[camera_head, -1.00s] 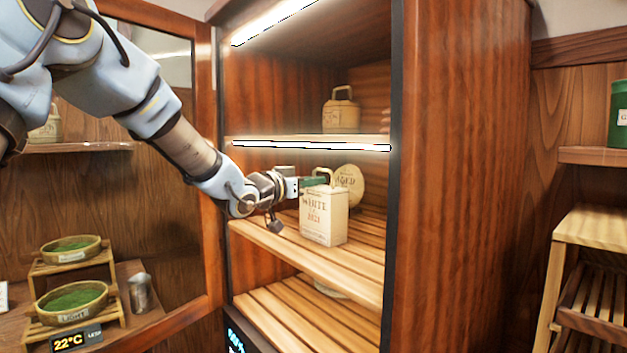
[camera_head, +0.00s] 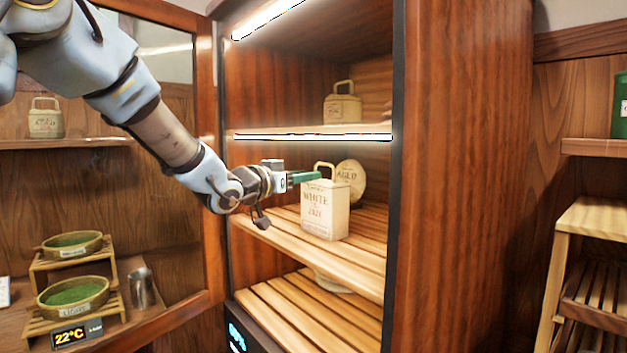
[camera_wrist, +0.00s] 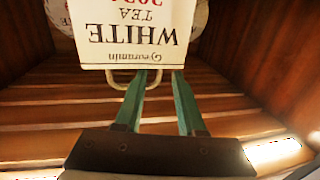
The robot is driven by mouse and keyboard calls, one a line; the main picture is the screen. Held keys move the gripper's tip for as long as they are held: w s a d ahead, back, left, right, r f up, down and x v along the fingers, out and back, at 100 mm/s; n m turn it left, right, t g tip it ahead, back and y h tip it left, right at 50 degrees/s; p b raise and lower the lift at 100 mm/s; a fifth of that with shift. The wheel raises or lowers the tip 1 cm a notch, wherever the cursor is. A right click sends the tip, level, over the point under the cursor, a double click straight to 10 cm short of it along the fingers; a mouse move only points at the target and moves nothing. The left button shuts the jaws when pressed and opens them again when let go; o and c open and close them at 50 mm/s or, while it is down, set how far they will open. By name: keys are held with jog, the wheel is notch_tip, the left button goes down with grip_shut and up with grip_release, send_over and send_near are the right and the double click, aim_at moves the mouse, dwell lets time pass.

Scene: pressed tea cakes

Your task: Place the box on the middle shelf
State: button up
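The box (camera_head: 325,212) is cream, with a loop handle on top and a label reading "WHITE" and "2021". It stands upright on the slatted middle shelf (camera_head: 290,243) of the cabinet, near its front edge. In the wrist view the box (camera_wrist: 135,35) appears upside down, its handle near my fingers. My gripper (camera_head: 316,176) is at handle height, to the left of the box. In the wrist view my gripper (camera_wrist: 156,82) has its two green fingers apart, with nothing clamped between them. Whether a finger touches the handle cannot be told.
A round "AGED" cake (camera_head: 350,182) stands behind the box. Another handled box (camera_head: 342,108) sits on the upper shelf (camera_head: 270,131). The lower shelf (camera_head: 275,307) holds a partly hidden pale item. The glass door (camera_head: 213,200) stands open on the left.

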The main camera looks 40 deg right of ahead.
jog(key=s+a+b, duration=0.1)
jog(key=a, duration=0.7)
jog(key=shift+a+b, duration=0.15)
jog(key=shift+b, duration=0.25)
jog(key=w+a+f+n+t+y, duration=0.35)
jog(key=w+a+f+y, duration=0.35)
jog(key=a, duration=0.5)
jog(key=w+a+f+n+t+y, duration=0.4)
jog(key=w+a+f, duration=0.4)
jog(key=a, duration=0.4)
jog(key=s+a+f+n+g+y, duration=0.2)
jog(key=a+f, duration=0.2)
jog(key=a, duration=0.3)
jog(key=s+a+f+n+g+y, duration=0.2)
jog(key=s+a+f+y, duration=0.15)
jog(key=a, duration=0.25)
jog(key=s+a+f+n+g+y, duration=0.1)
jog(key=s+a+f+n+g, duration=0.2)
jog(key=s+a, duration=0.7)
notch_tip(320, 180, down, 2)
jog(key=shift+s+f+n+g, duration=0.3)
jog(key=shift+s+g, duration=0.2)
jog(key=shift+g, duration=0.25)
jog(key=shift+c, duration=0.4)
